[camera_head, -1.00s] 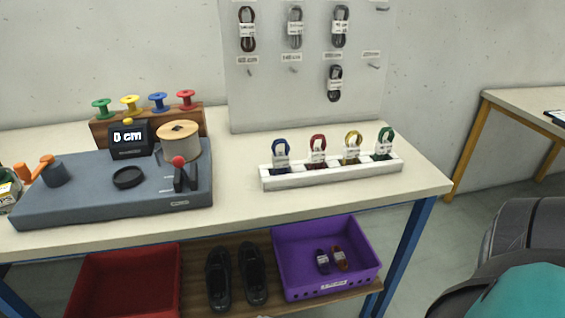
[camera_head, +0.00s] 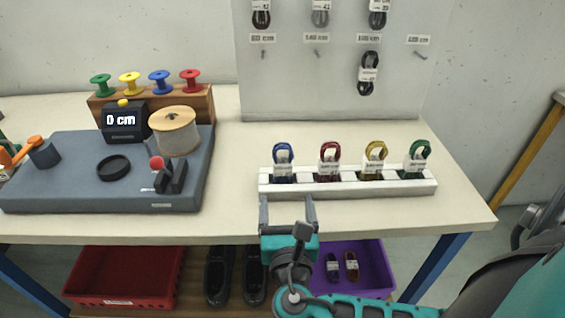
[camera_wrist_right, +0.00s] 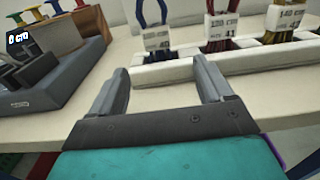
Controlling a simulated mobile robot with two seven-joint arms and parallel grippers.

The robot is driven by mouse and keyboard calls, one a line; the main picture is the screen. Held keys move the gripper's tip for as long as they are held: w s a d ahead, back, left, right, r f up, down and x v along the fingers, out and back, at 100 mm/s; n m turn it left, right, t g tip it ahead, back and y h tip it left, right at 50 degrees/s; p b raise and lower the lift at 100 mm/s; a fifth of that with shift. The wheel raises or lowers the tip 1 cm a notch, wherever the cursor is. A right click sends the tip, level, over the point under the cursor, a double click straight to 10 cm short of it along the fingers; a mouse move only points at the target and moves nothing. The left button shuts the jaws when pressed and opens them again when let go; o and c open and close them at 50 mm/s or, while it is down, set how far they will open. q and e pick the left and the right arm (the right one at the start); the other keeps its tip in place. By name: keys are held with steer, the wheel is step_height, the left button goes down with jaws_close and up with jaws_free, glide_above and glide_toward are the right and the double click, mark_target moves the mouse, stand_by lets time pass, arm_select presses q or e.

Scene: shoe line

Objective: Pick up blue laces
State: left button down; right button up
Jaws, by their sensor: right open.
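The blue laces (camera_head: 283,158) stand as a looped bundle with a white label in the leftmost slot of a white rack (camera_head: 349,188) on the table. They also show in the right wrist view (camera_wrist_right: 155,38), beyond my fingers, with the top of the loop cut off. My right gripper (camera_head: 287,201) is open and empty at the table's front edge, in front of the blue laces and apart from them. In the right wrist view its two fingers (camera_wrist_right: 162,80) point toward the rack. My left gripper is not in view.
Red laces (camera_head: 329,160), yellow laces (camera_head: 374,160) and green laces (camera_head: 417,158) stand in the same rack. A grey measuring machine (camera_head: 75,180) with a spool fills the table's left. A pegboard (camera_head: 335,90) stands behind. A red bin (camera_head: 122,277) and a purple bin (camera_head: 374,270) sit below.

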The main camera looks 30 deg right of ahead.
mark_target(283, 171)
steer(key=x, duration=0.7)
steer(key=shift+w+d+r, duration=0.1)
steer(key=shift+r+x, duration=0.1)
steer(key=shift+x, duration=1.25)
steer(key=shift+r+x, duration=0.15)
steer(key=shift+x, duration=1.2)
steer(key=shift+c, duration=0.5)
steer(key=c, duration=0.9)
steer(key=shift+r, duration=0.15)
